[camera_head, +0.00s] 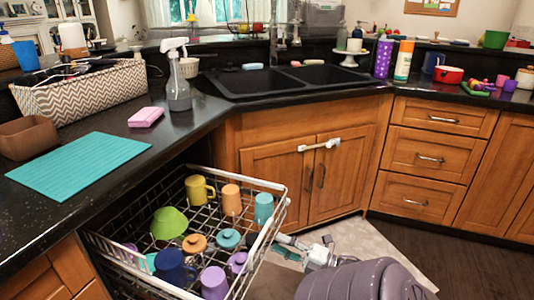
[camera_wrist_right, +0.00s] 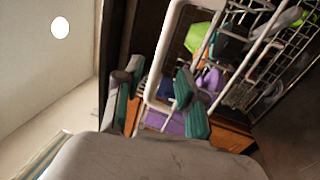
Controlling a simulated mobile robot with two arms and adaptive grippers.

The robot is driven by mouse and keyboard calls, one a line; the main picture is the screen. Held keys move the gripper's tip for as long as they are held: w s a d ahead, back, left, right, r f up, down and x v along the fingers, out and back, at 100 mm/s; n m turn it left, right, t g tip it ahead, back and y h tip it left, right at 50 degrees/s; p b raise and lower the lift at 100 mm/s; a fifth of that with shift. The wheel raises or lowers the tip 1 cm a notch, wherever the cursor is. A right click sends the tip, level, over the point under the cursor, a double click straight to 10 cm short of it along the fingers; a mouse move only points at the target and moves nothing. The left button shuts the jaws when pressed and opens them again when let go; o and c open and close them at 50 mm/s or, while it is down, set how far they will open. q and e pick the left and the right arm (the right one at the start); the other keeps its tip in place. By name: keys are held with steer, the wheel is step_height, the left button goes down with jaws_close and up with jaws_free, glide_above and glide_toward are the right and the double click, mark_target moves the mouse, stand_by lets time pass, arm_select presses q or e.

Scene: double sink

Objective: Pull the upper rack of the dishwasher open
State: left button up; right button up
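The dishwasher's upper rack (camera_head: 236,178) is a white wire basket, standing well out from under the counter at the lower left of the head view. It holds several mugs and a green bowl (camera_head: 168,222). My right gripper (camera_head: 283,243) is at the rack's outer rim, on its right side in the head view. In the right wrist view, its teal-padded fingers (camera_wrist_right: 157,102) are spread apart, with the rack's white rim (camera_wrist_right: 167,55) running between and beyond them. I cannot tell whether they touch it. My left gripper is not in view.
Wooden cabinet doors (camera_head: 272,172) with a white latch (camera_head: 320,145) stand behind the gripper. A pale mat (camera_head: 365,245) lies on the dark floor. The black counter (camera_head: 60,215) above the rack carries a teal mat (camera_head: 80,165) and a spray bottle (camera_head: 178,85).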

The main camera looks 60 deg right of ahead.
steer(key=v, duration=0.5)
steer(key=shift+s, duration=0.25)
stand_by(0.3)
